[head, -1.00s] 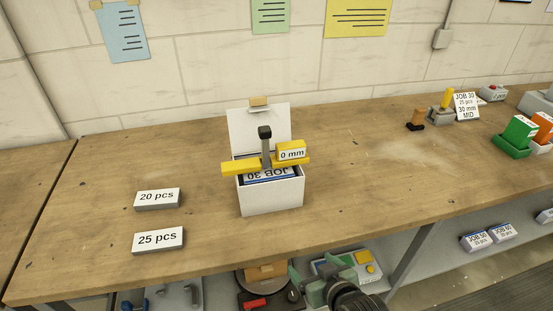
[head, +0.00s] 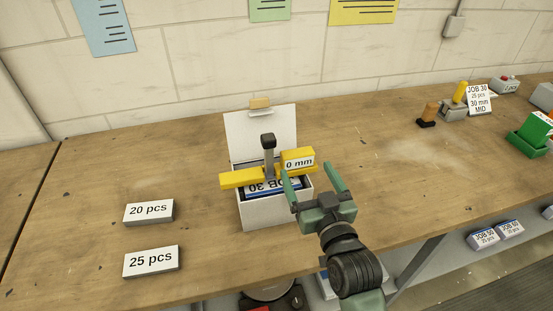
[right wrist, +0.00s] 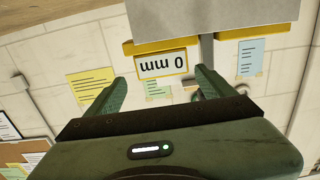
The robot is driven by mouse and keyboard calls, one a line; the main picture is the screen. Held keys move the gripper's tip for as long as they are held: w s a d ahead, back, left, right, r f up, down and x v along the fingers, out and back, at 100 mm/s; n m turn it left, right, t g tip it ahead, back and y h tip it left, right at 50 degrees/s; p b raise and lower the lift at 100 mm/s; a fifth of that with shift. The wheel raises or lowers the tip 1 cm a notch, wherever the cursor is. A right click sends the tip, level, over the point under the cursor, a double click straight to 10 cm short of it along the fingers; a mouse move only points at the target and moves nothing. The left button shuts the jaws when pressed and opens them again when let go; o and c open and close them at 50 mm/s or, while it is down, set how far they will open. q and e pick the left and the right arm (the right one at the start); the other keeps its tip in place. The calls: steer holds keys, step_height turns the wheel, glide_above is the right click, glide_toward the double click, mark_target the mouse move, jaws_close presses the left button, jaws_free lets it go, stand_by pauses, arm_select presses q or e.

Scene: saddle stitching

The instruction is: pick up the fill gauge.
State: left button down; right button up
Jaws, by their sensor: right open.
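The fill gauge (head: 242,178) is a yellow bar with a grey upright post, a dark knob on top and a "0 mm" block. It lies across the open white box (head: 270,213), which holds a "JOB 30" stack (head: 262,189). My right gripper (head: 308,171) is open and empty at the box's front right, its fingers pointing toward the gauge's right end. In the right wrist view the gauge's "0 mm" label (right wrist: 166,64) shows upside down beyond the open fingers (right wrist: 160,80). No contact is visible. My left gripper is out of view.
Two label blocks, "20 pcs" (head: 149,211) and "25 pcs" (head: 151,261), lie left of the box. A "JOB 30" card (head: 479,99), an orange-topped stamp (head: 429,113) and a green tray (head: 529,142) stand to the right. The box's lid (head: 262,130) stands up behind the gauge.

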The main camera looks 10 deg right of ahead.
mark_target(299, 155)
steer(key=shift+w+r, duration=0.2)
steer(key=shift+w, duration=0.25)
steer(key=shift+w+r, duration=0.1)
steer(key=shift+r, duration=0.1)
steer(key=shift+w+a+r+p, duration=0.15)
steer(key=shift+w+r+p, duration=0.1)
steer(key=shift+w+p, duration=0.25)
steer(key=shift+w+a+r+p, duration=0.1)
steer(key=shift+w+r+p, duration=0.15)
steer(key=shift+w+p, duration=0.25)
steer(key=w, duration=0.2)
steer(key=shift+w+f, duration=0.25)
steer(key=shift+w, duration=0.1)
steer(key=shift+w+f, duration=0.1)
steer(key=shift+w, duration=0.1)
steer(key=shift+s, duration=0.1)
steer(key=c, duration=1.7)
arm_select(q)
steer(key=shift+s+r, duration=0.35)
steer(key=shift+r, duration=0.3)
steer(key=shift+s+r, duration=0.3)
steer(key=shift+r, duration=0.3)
arm_select(e)
steer(key=shift+r, duration=0.2)
